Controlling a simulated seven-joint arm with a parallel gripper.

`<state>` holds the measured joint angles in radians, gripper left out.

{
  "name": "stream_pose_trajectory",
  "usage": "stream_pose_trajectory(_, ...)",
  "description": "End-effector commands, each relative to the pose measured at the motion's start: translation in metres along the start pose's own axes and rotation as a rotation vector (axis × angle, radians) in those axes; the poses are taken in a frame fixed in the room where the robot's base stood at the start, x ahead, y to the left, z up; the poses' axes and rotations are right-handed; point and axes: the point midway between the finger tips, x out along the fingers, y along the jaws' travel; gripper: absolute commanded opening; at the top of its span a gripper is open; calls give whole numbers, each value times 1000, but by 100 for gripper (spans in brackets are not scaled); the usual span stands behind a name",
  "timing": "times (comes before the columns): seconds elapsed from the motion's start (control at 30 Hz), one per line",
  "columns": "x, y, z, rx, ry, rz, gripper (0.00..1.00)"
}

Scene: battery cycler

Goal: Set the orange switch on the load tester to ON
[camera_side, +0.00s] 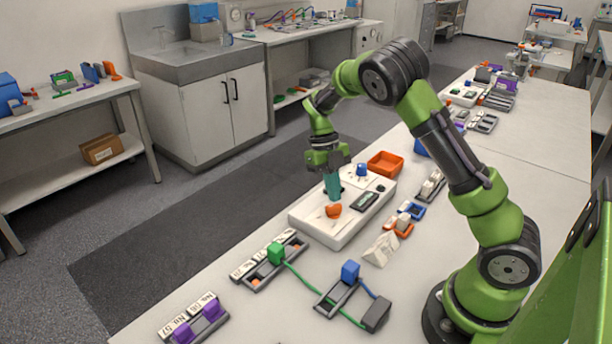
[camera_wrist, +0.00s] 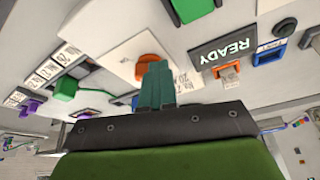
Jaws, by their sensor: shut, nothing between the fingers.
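The load tester is a white box (camera_side: 316,232) on the bench, with a dark display (camera_side: 364,201) that reads READY in the wrist view (camera_wrist: 223,51). The orange switch (camera_side: 333,211) sits on its top face near the left front. It also shows in the wrist view (camera_wrist: 149,66), partly covered by my fingers. My gripper (camera_side: 333,196) points down just above and behind the orange switch, its teal fingers shut with nothing between them. The fingertips (camera_wrist: 157,67) overlap the switch in the wrist view; I cannot tell whether they touch it. The switch's ON and OFF marks are not readable.
A blue knob (camera_side: 361,170) stands on a white panel behind the tester, with an orange tray (camera_side: 385,164) beyond. A green clip (camera_side: 276,253), a blue clip (camera_side: 350,271) and a purple clip (camera_side: 211,309) sit on holders in front. A crumpled white piece (camera_side: 381,249) lies beside the tester.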

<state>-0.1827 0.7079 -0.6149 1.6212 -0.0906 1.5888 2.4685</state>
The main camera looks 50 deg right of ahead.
Motion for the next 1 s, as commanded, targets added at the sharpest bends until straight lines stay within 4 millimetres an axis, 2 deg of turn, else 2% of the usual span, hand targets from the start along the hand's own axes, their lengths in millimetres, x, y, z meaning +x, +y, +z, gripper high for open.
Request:
stream_pose_trajectory(0.3, 7, 14, -10, -2, 17, 9, 0)
stream_pose_trajectory(0.67, 6, 13, -4, -3, 16, 7, 0)
stream_pose_trajectory(0.9, -12, 4, 33, 0, -5, -1, 0)
stream_pose_trajectory(1.0, -40, 4, 33, -2, -13, 1, 0)
